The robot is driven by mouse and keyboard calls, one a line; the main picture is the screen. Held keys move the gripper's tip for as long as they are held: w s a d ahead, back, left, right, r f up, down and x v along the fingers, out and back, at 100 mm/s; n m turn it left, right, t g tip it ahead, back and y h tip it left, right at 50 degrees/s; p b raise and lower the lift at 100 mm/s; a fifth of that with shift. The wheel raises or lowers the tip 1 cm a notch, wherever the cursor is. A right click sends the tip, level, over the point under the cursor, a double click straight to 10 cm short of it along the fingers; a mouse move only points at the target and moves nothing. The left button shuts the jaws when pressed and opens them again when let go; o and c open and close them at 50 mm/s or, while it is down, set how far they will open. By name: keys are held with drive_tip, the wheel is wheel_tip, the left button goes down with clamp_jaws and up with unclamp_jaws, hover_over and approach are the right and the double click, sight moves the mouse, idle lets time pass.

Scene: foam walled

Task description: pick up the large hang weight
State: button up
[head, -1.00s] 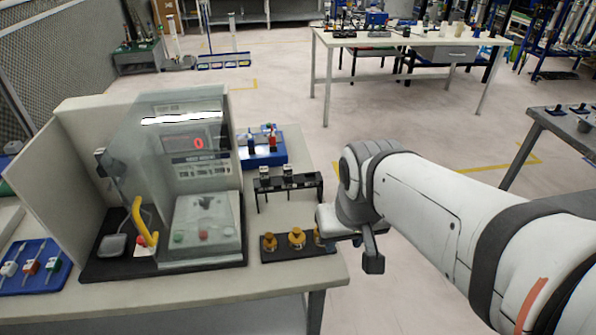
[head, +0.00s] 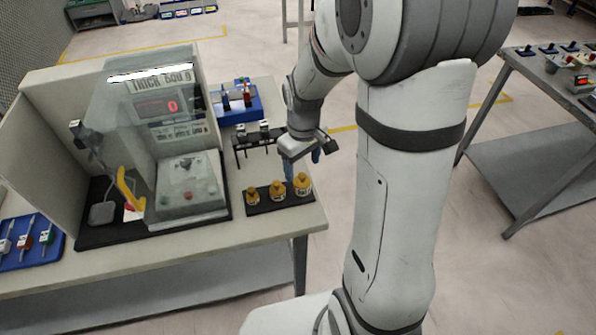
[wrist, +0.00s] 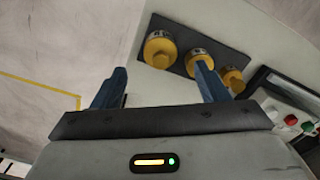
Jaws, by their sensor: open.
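Three yellow-orange hang weights stand in a row on a black tray (head: 263,208) at the bench's front right corner. The large hang weight (head: 303,185) is at the right end in the head view; in the wrist view it is the leftmost and biggest (wrist: 160,50). The middle weight (head: 278,191) and the smallest weight (head: 252,196) stand to its left. My gripper (head: 302,165) is open and empty, with blue fingers pointing down above the right end of the tray. In the wrist view, one finger of my gripper (wrist: 160,72) overlaps the middle weight; contact cannot be told.
A glass-shielded balance (head: 188,195) stands left of the weights, with a yellow hook-shaped handle (head: 130,188) beside it. A black rack (head: 258,139) and a blue box (head: 236,102) stand behind the tray. Another table (head: 545,85) is at the right, across open floor.

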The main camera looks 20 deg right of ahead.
sight(302, 175)
wheel_tip(302, 175, down, 8)
drive_tip(key=shift+r+p, duration=0.25)
drive_tip(key=shift+p, duration=0.3)
drive_tip(key=shift+c, duration=0.2)
drive_tip(key=c, duration=1.4)
